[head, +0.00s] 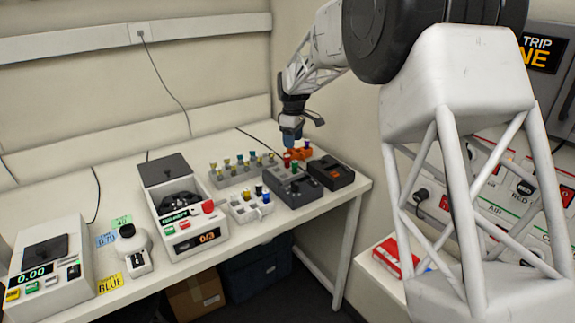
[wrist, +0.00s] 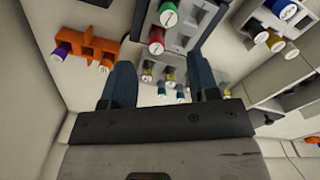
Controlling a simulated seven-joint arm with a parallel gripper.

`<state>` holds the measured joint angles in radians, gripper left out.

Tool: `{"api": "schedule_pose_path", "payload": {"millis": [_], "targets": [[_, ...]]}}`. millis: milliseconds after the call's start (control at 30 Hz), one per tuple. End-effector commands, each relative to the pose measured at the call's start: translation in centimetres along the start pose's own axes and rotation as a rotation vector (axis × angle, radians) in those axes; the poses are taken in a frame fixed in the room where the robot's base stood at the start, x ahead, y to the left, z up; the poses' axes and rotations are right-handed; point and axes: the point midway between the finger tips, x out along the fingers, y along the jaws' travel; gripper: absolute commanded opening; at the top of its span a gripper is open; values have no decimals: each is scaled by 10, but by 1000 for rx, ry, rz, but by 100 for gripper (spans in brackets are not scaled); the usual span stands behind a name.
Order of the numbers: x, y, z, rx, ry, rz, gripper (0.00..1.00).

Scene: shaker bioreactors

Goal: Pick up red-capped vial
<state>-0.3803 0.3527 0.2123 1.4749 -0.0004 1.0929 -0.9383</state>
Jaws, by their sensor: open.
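The red-capped vial (wrist: 156,38) stands in a dark grey block device, with a green-capped vial (wrist: 183,57) beside it. In the head view the red cap (head: 287,161) shows small, just below my gripper (head: 291,138). My gripper (wrist: 163,76) is open and empty in the wrist view. Its two blue-grey fingers are apart, and the red cap appears beyond the fingertips, between them sideways. I see no contact with the vial. The lower part of the vial is hidden in the device.
An orange rack (wrist: 98,46) with a purple-capped vial (wrist: 60,52) is close by on the left in the wrist view. A grey rack (head: 237,176) of several vials, a light tray (head: 249,209) and a black device (head: 331,172) stand around. The wall is near.

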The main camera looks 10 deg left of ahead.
Motion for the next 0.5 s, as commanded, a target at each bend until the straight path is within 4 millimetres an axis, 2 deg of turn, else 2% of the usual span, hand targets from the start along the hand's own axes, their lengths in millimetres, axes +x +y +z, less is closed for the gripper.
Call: {"api": "schedule_pose_path", "payload": {"millis": [100, 200, 500], "targets": [[11, 5, -17, -35, -3, -5, 55], [15, 8, -23, -49, -4, -7, 55], [17, 8, -25, -56, -5, -8, 55]]}}
